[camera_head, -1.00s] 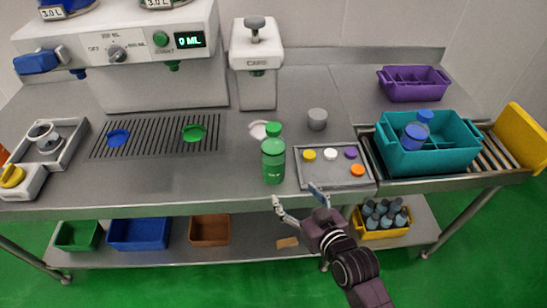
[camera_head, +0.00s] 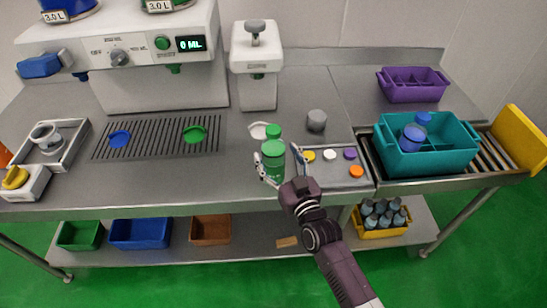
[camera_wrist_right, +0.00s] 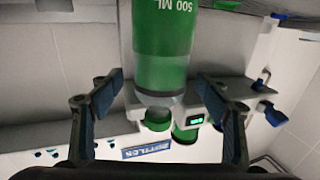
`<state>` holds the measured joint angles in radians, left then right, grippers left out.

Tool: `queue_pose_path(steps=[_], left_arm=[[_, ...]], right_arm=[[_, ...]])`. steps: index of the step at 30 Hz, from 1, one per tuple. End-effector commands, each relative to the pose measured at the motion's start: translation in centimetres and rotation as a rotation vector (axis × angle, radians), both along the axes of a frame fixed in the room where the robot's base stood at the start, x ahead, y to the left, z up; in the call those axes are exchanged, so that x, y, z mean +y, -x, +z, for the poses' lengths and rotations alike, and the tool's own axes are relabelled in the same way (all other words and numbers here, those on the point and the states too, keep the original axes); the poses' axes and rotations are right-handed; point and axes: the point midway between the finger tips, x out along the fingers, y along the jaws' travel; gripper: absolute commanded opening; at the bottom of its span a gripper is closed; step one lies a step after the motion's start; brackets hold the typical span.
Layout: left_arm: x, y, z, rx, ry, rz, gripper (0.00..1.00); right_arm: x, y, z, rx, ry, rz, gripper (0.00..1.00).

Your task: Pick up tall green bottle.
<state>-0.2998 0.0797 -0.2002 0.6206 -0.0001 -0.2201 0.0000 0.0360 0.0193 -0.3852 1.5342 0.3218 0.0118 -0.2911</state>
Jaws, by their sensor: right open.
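The tall green bottle (camera_head: 274,166) stands upright near the front edge of the steel counter, with a green cap. In the right wrist view the bottle (camera_wrist_right: 163,55) appears upside down with "500 ML" on it. My right gripper (camera_head: 280,163) is open, with one finger at each side of the bottle in the head view. In the wrist view its fingers (camera_wrist_right: 163,95) show a gap to the bottle on both sides, and I cannot tell how deep the bottle is between them. My left gripper is not in view.
A grey tray with coloured caps (camera_head: 343,182) lies right of the bottle. A grey cylinder (camera_head: 317,120) stands behind. A teal crate (camera_head: 440,160) sits at right on rollers. A dispenser (camera_head: 150,85) with a drip grate is at left.

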Motion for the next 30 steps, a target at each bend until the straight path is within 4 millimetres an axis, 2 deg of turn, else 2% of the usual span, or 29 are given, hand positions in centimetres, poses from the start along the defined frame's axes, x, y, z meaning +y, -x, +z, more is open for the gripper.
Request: queue_pose_path(steps=[6, 15, 30], left_arm=[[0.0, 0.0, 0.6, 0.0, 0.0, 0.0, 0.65], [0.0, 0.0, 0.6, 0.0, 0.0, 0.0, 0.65], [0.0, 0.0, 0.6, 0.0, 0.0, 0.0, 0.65]], right_arm=[[0.8, -1.9, 0.1, 0.0, 0.0, 0.001, 0.7], [0.9, -2.2, 0.0, 0.0, 0.0, 0.001, 0.7], [0.9, -2.1, 0.0, 0.001, -0.001, 0.0, 0.16]])
